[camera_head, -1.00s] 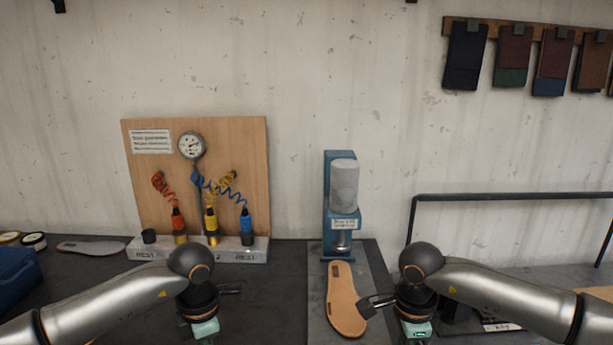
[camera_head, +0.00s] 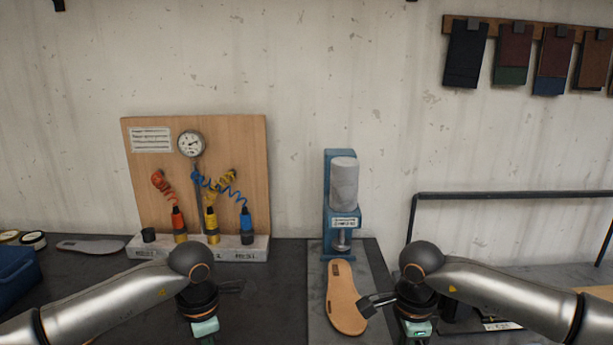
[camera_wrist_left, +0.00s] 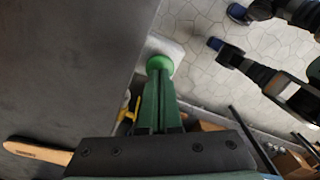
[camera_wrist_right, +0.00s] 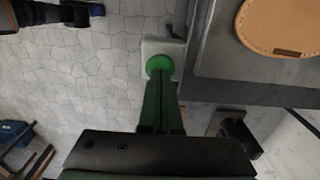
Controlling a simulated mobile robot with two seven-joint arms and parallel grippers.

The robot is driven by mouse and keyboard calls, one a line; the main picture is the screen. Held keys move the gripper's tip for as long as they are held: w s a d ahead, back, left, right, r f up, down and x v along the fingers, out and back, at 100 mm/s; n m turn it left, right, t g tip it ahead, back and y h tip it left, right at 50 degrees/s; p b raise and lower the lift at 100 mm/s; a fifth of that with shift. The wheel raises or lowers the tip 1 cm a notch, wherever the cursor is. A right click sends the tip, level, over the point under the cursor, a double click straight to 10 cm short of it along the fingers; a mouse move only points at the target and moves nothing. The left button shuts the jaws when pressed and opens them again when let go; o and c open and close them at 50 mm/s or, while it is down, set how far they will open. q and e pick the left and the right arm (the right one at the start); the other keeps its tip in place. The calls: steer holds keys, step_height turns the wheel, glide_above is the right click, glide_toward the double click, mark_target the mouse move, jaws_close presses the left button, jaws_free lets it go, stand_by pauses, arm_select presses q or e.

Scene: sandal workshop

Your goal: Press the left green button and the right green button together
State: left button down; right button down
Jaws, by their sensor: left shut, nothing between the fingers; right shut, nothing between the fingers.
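The left green button (camera_wrist_left: 159,62) is a round cap on a pale box (camera_wrist_left: 164,45) beside the dark bench edge in the left wrist view. My left gripper (camera_wrist_left: 160,78) is shut and empty, its fingertips right at the button and partly covering it. The right green button (camera_wrist_right: 159,64) is a similar cap on a pale box (camera_wrist_right: 152,46) in the right wrist view. My right gripper (camera_wrist_right: 160,80) is shut and empty, its tips at that button's near rim. I cannot tell whether either touches or presses its cap. Neither button shows in the head view.
The dark bench (camera_head: 275,290) holds a blue press (camera_head: 328,190), a tan sole (camera_head: 344,300) on a grey plate, and a wooden board (camera_head: 225,150) with a gauge and coiled hoses. A dark rail (camera_head: 510,196) stands at right. Tiled floor (camera_wrist_right: 110,70) lies below the buttons.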

arm_select(q)
steer(key=shift+f+b, duration=0.4)
steer(key=shift+f, duration=0.15)
arm_select(e)
steer(key=shift+f, duration=0.4)
arm_select(q)
steer(key=shift+r, duration=0.15)
stand_by(0.6)
arm_select(e)
steer(key=shift+f, duration=0.15)
stand_by(0.6)
stand_by(0.6)
arm_select(q)
steer(key=shift+f, duration=0.3)
stand_by(0.3)
steer(key=shift+f, duration=0.3)
arm_select(e)
steer(key=shift+f, duration=0.3)
arm_select(q)
steer(key=shift+s+f, duration=0.2)
stand_by(2.3)
